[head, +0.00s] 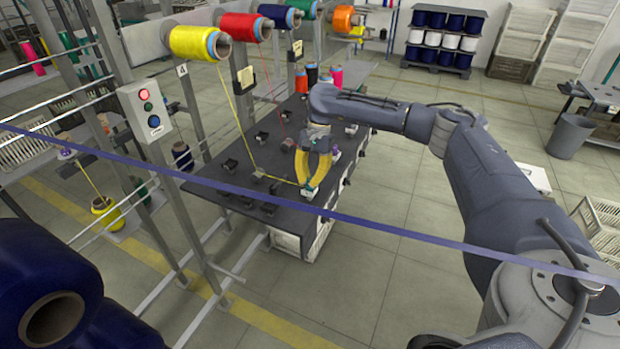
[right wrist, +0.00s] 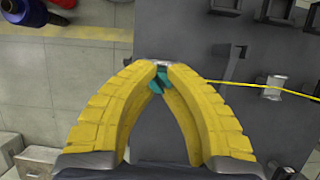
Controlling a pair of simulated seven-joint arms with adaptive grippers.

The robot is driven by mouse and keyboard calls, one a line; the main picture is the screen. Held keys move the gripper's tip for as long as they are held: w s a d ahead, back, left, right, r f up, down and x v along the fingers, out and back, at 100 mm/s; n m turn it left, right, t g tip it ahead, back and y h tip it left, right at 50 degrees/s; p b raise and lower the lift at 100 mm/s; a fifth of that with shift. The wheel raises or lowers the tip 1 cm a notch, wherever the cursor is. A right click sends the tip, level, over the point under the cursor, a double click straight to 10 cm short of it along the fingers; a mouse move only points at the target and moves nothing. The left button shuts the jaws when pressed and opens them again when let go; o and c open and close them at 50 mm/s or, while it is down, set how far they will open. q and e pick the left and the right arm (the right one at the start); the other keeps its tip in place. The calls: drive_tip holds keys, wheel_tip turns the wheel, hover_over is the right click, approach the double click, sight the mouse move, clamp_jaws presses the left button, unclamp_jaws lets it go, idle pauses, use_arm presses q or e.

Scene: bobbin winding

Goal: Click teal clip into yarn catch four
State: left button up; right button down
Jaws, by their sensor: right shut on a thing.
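My right gripper (head: 309,189) is over the near right edge of the dark table, its yellow fingers pointing down. In the right wrist view its fingers (right wrist: 160,72) are shut on the teal clip (right wrist: 157,82), which is mostly hidden between them. A small grey part shows just beyond the fingertips; I cannot tell whether it is a yarn catch, or whether the clip touches it. Yellow yarn (right wrist: 230,83) runs from the fingertips to a grey guide block (right wrist: 272,86). No catch number is readable. My left gripper is not in view.
Several small dark guides stand on the table (head: 222,186). Yellow yarn comes down from the yellow spool (head: 193,43); a red spool (head: 240,27) hangs beside it. A control box (head: 146,110) with buttons is at left. A blue band (head: 400,233) crosses the foreground.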

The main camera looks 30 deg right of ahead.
drive_tip(key=shift+f, duration=0.1)
drive_tip(key=c, duration=1.4)
unclamp_jaws()
drive_tip(key=shift+c, duration=0.2)
drive_tip(key=v, duration=1.2)
